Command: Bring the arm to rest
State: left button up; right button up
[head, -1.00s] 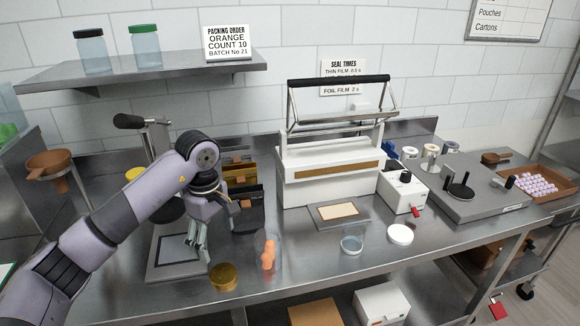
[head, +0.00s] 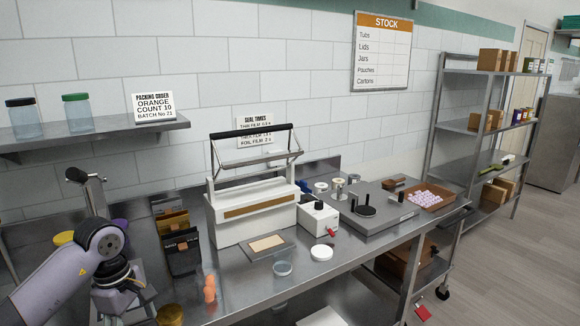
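My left arm comes in from the lower left. Its gripper (head: 126,308) points down over the left part of the steel bench, and its lower end is cut off by the bottom edge, so whether it is open or shut does not show. Nothing is seen held in it. A gold lid (head: 170,315) lies just right of it. Orange gummies (head: 209,288) stand stacked in a clear container further right, apart from the gripper. My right arm is not in view.
A white sealer (head: 250,205) stands mid-bench, with dark pouches (head: 180,250) on its left. A clear dish (head: 283,268), white lid (head: 321,253), control box (head: 318,219) and grey machine (head: 375,212) are to the right. A shelf (head: 100,137) hangs above the left side.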

pick_arm(q)
jog(key=w+d+f+n+t+h, duration=0.2)
jog(key=d+f+n+h, duration=0.5)
jog(key=d, duration=0.3)
jog(key=w+d+f+n+t+h, duration=0.2)
jog(key=d+f+n+h, duration=0.45)
jog(key=d, duration=0.25)
jog(key=a+f+n+t+y, duration=0.2)
jog(key=a+f+n+t, duration=0.15)
jog(key=f+n, duration=0.45)
jog(key=a+f+n+t+y, duration=0.25)
jog(key=f+n+t, duration=0.35)
jog(key=n, duration=0.4)
jog(key=s+a+f+n+g+y, duration=0.35)
jog(key=s+f+n, duration=0.35)
jog(key=s+f, duration=0.4)
jog(key=s+a+f+n+g+y, duration=0.25)
jog(key=s+f+n+y, duration=0.25)
jog(key=s+f+n, duration=0.5)
jog(key=s+f+n+g, duration=0.2)
jog(key=s+f, duration=0.3)
jog(key=s, duration=0.8)
jog(key=s+f+n+g+y, duration=0.1)
jog(key=s+f+g, duration=0.3)
jog(key=s, duration=0.9)
notch_tip(320, 180, down, 2)
jog(key=shift+s+d+f+n, duration=0.15)
jog(key=shift+s+d+n, duration=0.2)
jog(key=shift+n, duration=0.5)
